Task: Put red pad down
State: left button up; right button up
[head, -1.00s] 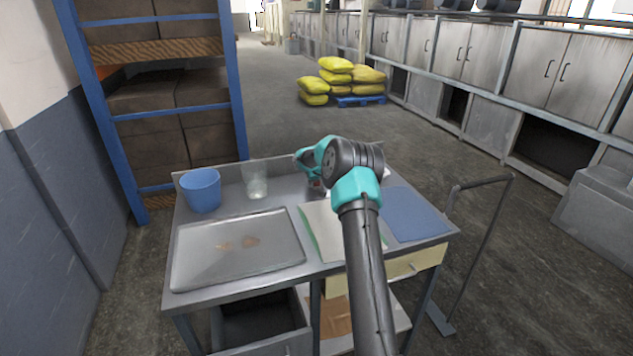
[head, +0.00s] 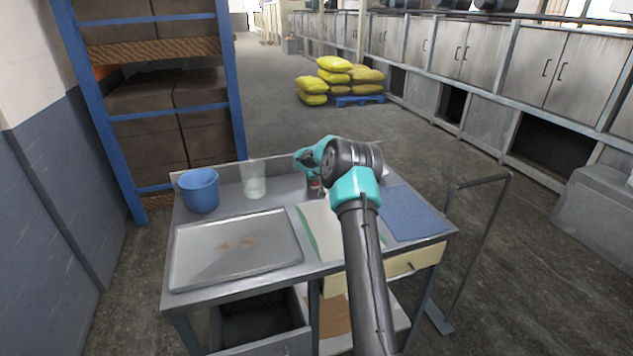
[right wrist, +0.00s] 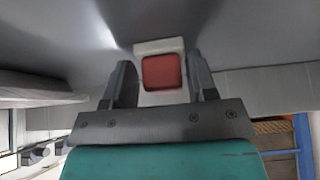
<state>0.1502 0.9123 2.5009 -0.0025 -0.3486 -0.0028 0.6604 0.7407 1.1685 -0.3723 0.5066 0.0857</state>
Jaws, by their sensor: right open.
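The red pad (right wrist: 162,72) shows in the right wrist view as a rounded red square with a pale block edge behind it, against a grey metal surface. My right gripper (right wrist: 162,80) is open, with one finger on each side of the pad and a gap showing at both sides. In the head view my right gripper (head: 314,184) is low over the back middle of the metal table (head: 285,188). My own arm hides most of the pad there. My left gripper is not in view.
A blue cup (head: 199,190) and a clear glass (head: 253,180) stand at the back left. A metal tray (head: 190,270) with small brown pieces lies in front. A pale, green-edged sheet (head: 323,240) and a blue mat (head: 412,213) lie to the right.

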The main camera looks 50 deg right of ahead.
jog(key=shift+w+a+f, duration=0.1)
jog(key=shift+a+f, duration=0.3)
jog(key=shift+a, duration=0.05)
jog(key=shift+w+a+r, duration=0.1)
jog(key=shift+r, duration=0.4)
jog(key=v, duration=1.2)
jog(key=shift+d, duration=0.35)
